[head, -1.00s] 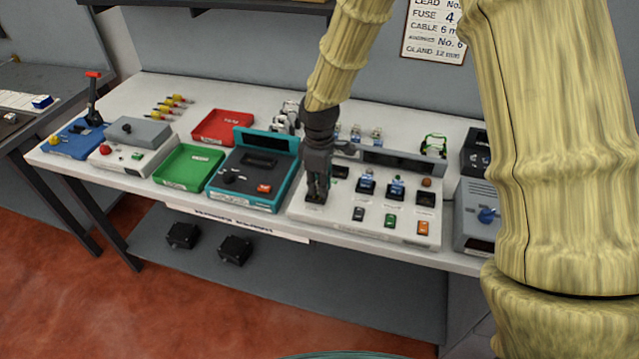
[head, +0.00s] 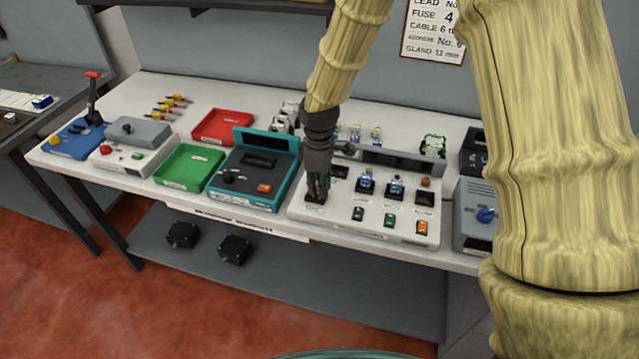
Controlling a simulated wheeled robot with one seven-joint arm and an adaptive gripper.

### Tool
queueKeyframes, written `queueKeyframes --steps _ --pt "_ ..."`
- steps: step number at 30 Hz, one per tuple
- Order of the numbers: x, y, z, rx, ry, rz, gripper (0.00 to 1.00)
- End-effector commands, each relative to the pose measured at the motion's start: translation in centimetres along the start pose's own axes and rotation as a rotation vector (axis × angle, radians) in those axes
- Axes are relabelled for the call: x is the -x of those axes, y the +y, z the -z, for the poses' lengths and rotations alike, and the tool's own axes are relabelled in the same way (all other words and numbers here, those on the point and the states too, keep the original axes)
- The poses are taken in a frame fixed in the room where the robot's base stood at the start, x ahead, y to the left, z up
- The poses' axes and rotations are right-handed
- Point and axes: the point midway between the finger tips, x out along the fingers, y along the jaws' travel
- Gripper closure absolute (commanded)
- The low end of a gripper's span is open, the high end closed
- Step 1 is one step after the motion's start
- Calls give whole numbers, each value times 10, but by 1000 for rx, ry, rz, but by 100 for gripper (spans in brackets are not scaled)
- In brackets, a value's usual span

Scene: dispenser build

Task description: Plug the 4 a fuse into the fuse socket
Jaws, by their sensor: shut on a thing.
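My gripper (head: 316,192) points down at the left part of the white panel (head: 333,224). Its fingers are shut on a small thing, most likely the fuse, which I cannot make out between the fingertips. The fingertips are at a dark socket on the panel, at its left front. The fingers cover most of that socket, so I cannot tell how deep the held thing sits or whether it touches the socket.
A teal device (head: 247,190) stands close on the left. A grey box (head: 474,230) stands at right. A wall sign (head: 434,30) reads FUSE 4.

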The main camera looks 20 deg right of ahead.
Motion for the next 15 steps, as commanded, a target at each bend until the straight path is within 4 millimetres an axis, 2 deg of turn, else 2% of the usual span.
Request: queueKeyframes --steps 15 --pt "-8 0 0 0 0 0 99"
